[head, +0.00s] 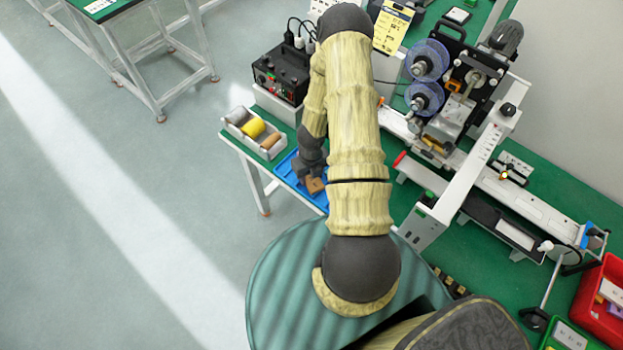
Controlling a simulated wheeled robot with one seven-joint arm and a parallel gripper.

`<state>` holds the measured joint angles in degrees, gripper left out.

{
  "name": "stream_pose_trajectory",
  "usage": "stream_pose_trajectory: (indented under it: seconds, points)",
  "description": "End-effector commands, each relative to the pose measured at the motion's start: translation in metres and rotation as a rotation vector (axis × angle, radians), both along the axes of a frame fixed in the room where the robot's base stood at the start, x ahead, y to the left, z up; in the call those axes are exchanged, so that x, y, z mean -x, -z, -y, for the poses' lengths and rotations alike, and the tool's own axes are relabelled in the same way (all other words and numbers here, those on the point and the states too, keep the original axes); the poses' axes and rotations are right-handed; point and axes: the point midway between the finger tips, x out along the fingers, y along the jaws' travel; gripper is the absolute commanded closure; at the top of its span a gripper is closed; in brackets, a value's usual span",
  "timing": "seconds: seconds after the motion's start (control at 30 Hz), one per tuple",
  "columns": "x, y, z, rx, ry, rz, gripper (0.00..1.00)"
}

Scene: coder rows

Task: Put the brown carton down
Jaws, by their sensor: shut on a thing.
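The brown carton (314,186) is a small box at the lower end of my arm, over or in a blue tray (322,201). My gripper (310,176) is shut on the carton from above. My arm covers part of the tray and much of the gripper's fingers. I cannot tell whether the carton touches the tray floor.
A white bin (237,117) with yellow and brown items stands at the table's left corner. A black power box (281,76) is behind it. A coding machine (450,100) fills the right. A red bin (606,290) is at lower right. The floor on the left is clear.

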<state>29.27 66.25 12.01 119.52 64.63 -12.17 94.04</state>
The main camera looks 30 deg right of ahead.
Motion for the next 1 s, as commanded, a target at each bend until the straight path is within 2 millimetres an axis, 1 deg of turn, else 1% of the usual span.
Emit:
stream_pose_trajectory:
  seconds: [0.17, 0.33, 0.43, 0.6, 0.73, 0.83, 1.0]
  points:
    - [0.0, -0.001, 0.0, 0.001, 0.0, 0.0, 0.8]
    - [-0.001, -0.013, 0.0, 0.003, -0.003, 0.001, 0.8]
    - [-0.001, -0.026, 0.0, 0.004, -0.001, 0.003, 0.8]
    - [-0.001, -0.063, 0.0, 0.005, -0.004, 0.002, 0.8]
    - [-0.001, -0.085, -0.001, 0.002, -0.003, 0.002, 0.8]
    - [0.0, -0.096, 0.0, 0.002, -0.002, 0.001, 0.8]
    - [0.0, -0.101, 0.0, 0.0, 0.0, 0.0, 0.8]
